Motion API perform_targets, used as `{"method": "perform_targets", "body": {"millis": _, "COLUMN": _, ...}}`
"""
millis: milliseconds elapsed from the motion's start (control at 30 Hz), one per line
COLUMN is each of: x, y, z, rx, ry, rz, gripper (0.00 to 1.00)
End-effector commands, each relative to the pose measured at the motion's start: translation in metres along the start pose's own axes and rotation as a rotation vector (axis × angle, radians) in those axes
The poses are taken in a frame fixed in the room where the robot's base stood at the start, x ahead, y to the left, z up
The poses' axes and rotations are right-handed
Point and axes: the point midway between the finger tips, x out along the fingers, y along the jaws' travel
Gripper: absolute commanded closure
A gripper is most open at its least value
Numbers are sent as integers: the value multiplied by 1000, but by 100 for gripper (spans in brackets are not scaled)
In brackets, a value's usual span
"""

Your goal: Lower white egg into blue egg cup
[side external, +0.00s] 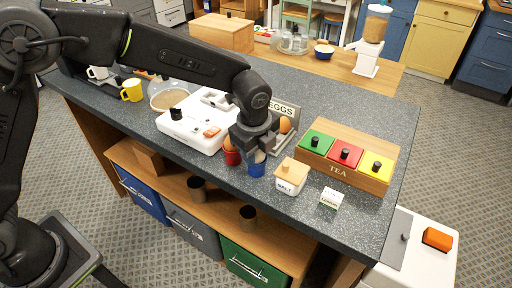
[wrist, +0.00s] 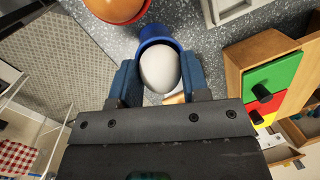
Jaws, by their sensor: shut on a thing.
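The white egg (wrist: 160,70) is held between the two fingers of my gripper (wrist: 159,82) in the wrist view. In the side view my gripper (side external: 258,151) points down over the counter, with a small pale part of the egg (side external: 260,157) showing between the fingers. The blue egg cup (side external: 257,169) stands upright directly below, and its rim (wrist: 155,33) curves around the egg's far end in the wrist view. The egg is at the cup's mouth; I cannot tell whether it touches the cup's inside.
A red egg cup (side external: 232,158) with a brown egg stands close left of the blue cup. The tea box (side external: 345,157) and egg holder (side external: 285,141) stand behind. The counter's front edge is near.

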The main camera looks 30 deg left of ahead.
Motion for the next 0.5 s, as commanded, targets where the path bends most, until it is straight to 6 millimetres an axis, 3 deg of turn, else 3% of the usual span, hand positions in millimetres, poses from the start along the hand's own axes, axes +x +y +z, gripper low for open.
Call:
{"method": "perform_targets", "body": {"millis": 133, "x": 0, "y": 0, "z": 0, "rx": 0, "ry": 0, "rz": 1, "gripper": 67}}
{"method": "perform_targets", "body": {"millis": 167, "x": 0, "y": 0, "z": 0, "rx": 0, "ry": 0, "rz": 1, "gripper": 56}}
{"method": "perform_targets", "body": {"millis": 200, "x": 0, "y": 0, "z": 0, "rx": 0, "ry": 0, "rz": 1, "gripper": 52}}
{"method": "perform_targets", "body": {"millis": 433, "x": 0, "y": 0, "z": 0, "rx": 0, "ry": 0, "rz": 1, "gripper": 30}}
{"method": "perform_targets", "body": {"millis": 500, "x": 0, "y": 0, "z": 0, "rx": 0, "ry": 0, "rz": 1, "gripper": 28}}
